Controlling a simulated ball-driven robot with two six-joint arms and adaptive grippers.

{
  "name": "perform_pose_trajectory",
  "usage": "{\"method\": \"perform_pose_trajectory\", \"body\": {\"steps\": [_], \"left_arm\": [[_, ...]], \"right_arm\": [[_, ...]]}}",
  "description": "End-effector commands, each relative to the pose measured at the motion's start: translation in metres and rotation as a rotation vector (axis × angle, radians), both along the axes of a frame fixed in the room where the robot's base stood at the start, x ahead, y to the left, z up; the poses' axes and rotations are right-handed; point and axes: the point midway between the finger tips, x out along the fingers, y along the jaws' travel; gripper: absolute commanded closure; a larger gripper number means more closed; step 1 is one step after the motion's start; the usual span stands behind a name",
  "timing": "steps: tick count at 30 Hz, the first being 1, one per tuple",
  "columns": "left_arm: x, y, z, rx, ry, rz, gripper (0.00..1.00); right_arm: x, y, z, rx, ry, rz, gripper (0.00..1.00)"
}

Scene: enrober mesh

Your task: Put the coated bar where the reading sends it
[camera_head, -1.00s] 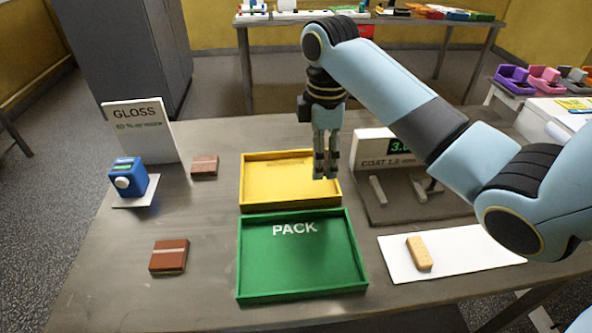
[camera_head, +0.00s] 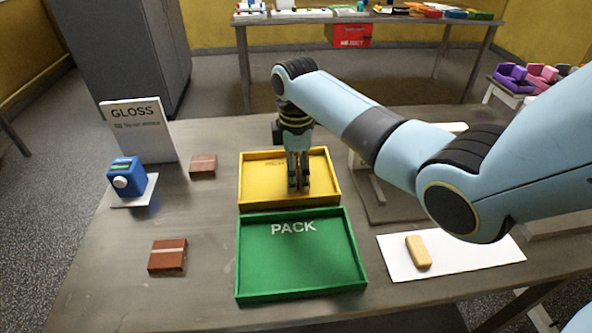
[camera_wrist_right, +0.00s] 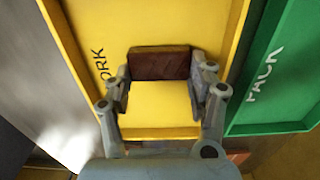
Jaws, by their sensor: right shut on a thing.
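The dark brown coated bar (camera_wrist_right: 160,63) is between the fingers of my right gripper (camera_wrist_right: 160,90) in the right wrist view, over the yellow tray (camera_wrist_right: 150,15). In the head view the right gripper (camera_head: 298,185) points down over the yellow tray (camera_head: 250,200), and the bar cannot be made out. The yellow tray's lettering is partly hidden; the wrist view shows "ORK". The green PACK tray (camera_head: 300,265) is in front, empty. A blue meter (camera_head: 126,178) stands at left by the GLOSS sign (camera_head: 140,130); its reading is too small to read. My left gripper is not in view.
Two brown bars, one plain (camera_head: 203,166) and one striped (camera_head: 168,256), lie left of the trays. A tan bar (camera_head: 417,251) lies on a white mat (camera_head: 475,250). A red REJECT box (camera_head: 350,36) is at the back table. My right arm covers the coat display.

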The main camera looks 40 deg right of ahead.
Motion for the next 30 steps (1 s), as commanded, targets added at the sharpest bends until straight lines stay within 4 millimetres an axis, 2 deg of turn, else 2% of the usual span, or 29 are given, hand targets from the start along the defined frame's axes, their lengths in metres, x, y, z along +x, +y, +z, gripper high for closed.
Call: {"method": "perform_pose_trajectory", "body": {"steps": [1, 2, 7, 15, 19, 23, 30], "left_arm": [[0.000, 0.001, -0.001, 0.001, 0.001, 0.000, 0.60], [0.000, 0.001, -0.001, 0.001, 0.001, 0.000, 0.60], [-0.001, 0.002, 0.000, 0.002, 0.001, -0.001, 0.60], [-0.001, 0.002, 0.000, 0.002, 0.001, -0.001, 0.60], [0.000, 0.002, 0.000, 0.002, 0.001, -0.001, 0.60], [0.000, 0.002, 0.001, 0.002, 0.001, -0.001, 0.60], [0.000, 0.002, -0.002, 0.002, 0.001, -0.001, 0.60]], "right_arm": [[0.000, 0.000, -0.002, 0.001, 0.001, 0.000, 0.61], [0.000, 0.000, -0.002, 0.001, 0.001, 0.000, 0.42], [0.000, 0.000, -0.002, 0.000, 0.000, 0.000, 0.20], [0.000, 0.000, -0.001, 0.000, 0.000, 0.000, 0.20], [0.001, 0.000, 0.009, -0.001, -0.003, 0.000, 0.20], [0.001, -0.001, 0.033, -0.002, -0.005, 0.000, 0.20], [0.001, -0.001, 0.087, -0.001, -0.004, 0.000, 0.20]]}}
